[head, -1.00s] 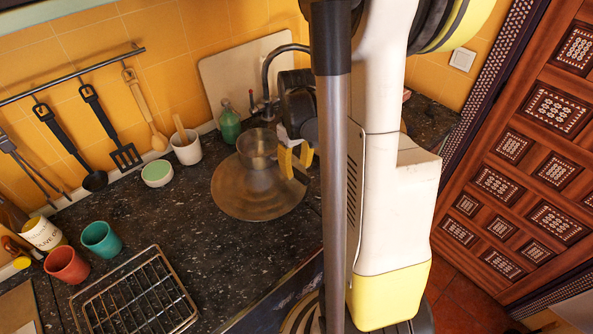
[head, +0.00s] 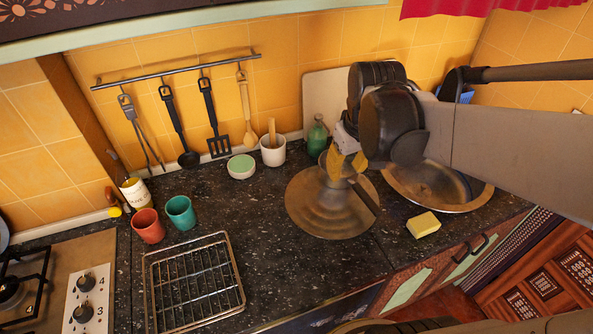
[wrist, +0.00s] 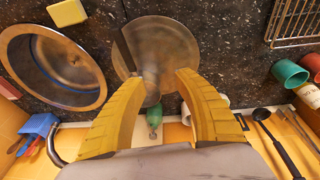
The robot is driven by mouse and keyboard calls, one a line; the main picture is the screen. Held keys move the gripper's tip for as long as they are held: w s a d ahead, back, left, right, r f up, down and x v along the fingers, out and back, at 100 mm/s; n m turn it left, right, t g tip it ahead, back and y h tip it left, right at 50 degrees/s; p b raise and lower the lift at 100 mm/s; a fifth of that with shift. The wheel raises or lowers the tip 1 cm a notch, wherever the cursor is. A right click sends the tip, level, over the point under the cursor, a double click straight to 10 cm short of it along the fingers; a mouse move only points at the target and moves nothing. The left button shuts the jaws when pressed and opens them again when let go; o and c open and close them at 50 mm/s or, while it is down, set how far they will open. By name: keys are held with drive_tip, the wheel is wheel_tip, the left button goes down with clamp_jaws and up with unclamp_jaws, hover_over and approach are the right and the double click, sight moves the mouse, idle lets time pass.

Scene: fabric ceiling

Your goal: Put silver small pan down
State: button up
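The silver small pan (head: 343,168) shows in the head view at my fingers, in front of or on a wide round metal disc (head: 318,213). Its dark handle (head: 366,197) points down and to the right. My gripper (head: 348,164) is at the pan, with its yellow fingers partly covering it. In the wrist view my gripper (wrist: 159,77) has its fingers spread well apart, with a visible gap between the tips. The handle (wrist: 125,52) shows just beyond the left fingertip. Whether the pan's base rests on the disc is hard to tell.
A round metal sink (head: 478,203) lies right of the disc, with a yellow sponge (head: 423,225) in front. A green bottle (head: 317,137) and white utensil cup (head: 273,152) stand behind. A wire rack (head: 193,283) and cups (head: 181,213) are left. Dark counter between is clear.

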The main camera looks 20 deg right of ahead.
drive_tip(key=s+a+r+t, duration=0.1)
drive_tip(key=s+a+t, duration=0.1)
drive_tip(key=a, duration=0.4)
drive_tip(key=s+a+r+t+y, duration=0.1)
drive_tip(key=s+a+r+t, duration=0.1)
drive_tip(key=a, duration=0.4)
drive_tip(key=shift+s+a+t, duration=0.25)
drive_tip(key=shift+a+t, duration=0.05)
drive_tip(key=shift+a, duration=0.05)
drive_tip(key=shift+r, duration=0.1)
